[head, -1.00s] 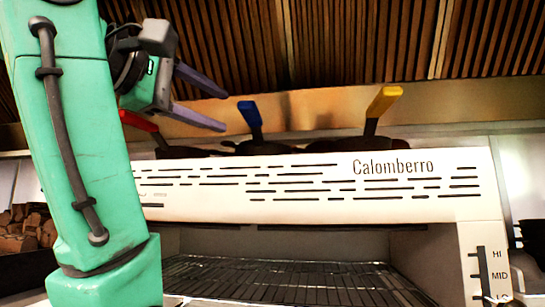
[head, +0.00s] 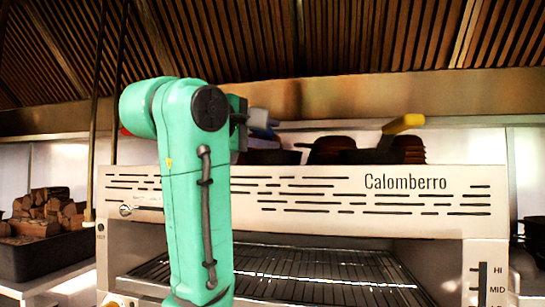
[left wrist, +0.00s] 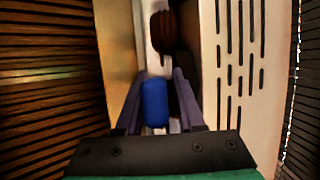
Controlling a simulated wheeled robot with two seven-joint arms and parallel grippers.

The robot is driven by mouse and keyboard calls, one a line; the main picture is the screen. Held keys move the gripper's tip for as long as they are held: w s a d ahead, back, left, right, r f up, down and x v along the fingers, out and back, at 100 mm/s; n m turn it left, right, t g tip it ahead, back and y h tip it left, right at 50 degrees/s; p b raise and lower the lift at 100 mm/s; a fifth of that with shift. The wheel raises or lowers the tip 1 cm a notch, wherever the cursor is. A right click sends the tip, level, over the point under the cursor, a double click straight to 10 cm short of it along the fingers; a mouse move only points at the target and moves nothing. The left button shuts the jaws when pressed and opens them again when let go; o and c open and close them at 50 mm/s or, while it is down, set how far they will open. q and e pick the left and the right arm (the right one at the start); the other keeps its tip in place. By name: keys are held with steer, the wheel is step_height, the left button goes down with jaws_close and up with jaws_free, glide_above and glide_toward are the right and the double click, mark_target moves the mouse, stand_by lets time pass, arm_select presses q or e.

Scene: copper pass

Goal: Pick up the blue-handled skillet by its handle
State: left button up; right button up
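The skillet's blue handle (left wrist: 155,102) shows in the left wrist view, standing between the two fingers of my left gripper (left wrist: 161,76). The fingers are apart, one on each side of the handle, with a narrow gap visible on the right. Its dark pan is mostly hidden there. In the head view my green left arm and wrist cover most of the gripper and handle. A dark pan (head: 270,157) shows just right of the arm on top of the white oven. My right gripper is in neither view.
A yellow-handled skillet (head: 404,125) rests farther right on the oven top (head: 300,170). A bit of a red handle (head: 125,132) shows left of my arm. A slatted wooden panel hangs above. A dark tray of wood pieces (head: 40,212) stands at left.

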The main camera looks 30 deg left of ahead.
arm_select(q)
steer(key=shift+w, duration=0.1)
jaws_close()
stand_by(1.1)
